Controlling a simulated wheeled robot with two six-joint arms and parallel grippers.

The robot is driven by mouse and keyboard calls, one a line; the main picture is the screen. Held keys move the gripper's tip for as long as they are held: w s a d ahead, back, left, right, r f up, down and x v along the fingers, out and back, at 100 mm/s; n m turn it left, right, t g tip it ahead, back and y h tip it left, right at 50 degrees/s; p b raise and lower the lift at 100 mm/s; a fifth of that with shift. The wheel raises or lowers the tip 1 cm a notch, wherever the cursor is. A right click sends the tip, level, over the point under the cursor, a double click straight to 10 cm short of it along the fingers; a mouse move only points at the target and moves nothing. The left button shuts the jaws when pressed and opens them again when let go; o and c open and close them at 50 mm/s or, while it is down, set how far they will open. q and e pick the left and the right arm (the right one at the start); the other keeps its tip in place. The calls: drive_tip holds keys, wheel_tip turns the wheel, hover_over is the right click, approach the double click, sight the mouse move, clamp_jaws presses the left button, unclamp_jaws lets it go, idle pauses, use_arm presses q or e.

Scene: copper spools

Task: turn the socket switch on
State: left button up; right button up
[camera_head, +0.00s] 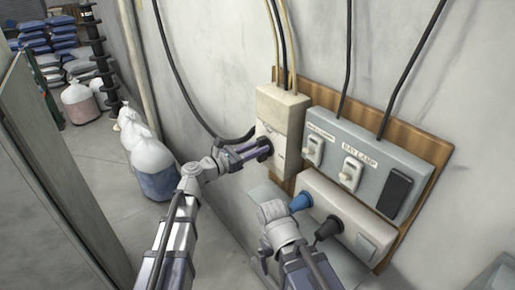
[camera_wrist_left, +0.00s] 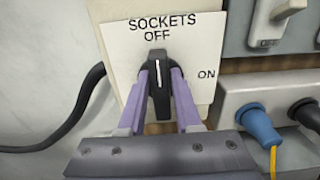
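The socket switch is a black rotary knob (camera_wrist_left: 158,78) with a white line, set on a cream plate (camera_wrist_left: 115,50) marked SOCKETS, OFF and ON. The line points up, toward OFF; ON is to the right. My left gripper (camera_wrist_left: 160,88) has its purple fingers on both sides of the knob, seemingly closed against it. In the head view my left gripper (camera_head: 262,148) reaches the front of the cream switch box (camera_head: 283,108) and hides part of the knob. My right arm shows below the sockets, but its fingers cannot be seen.
A grey panel (camera_head: 372,150) with toggle switches, one labelled BAY LAMP, is right of the box. Below it is a socket strip (camera_head: 322,190) with a blue plug (camera_head: 300,201) and a black plug (camera_head: 329,228). White sacks (camera_head: 150,155) stand along the wall at left.

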use_arm(q)
clamp_jaws()
drive_tip(key=shift+m, duration=0.3)
drive_tip(key=m, duration=0.5)
drive_tip(key=s+f+m+b, duration=0.1)
drive_tip(key=m, duration=1.1)
drive_tip(key=shift+s+d+f, duration=0.15)
drive_tip(key=shift+d+f, duration=0.1)
drive_tip(key=shift+d, duration=0.15)
drive_tip(key=shift+m, duration=0.3)
drive_tip(key=shift+o, duration=2.3)
unclamp_jaws()
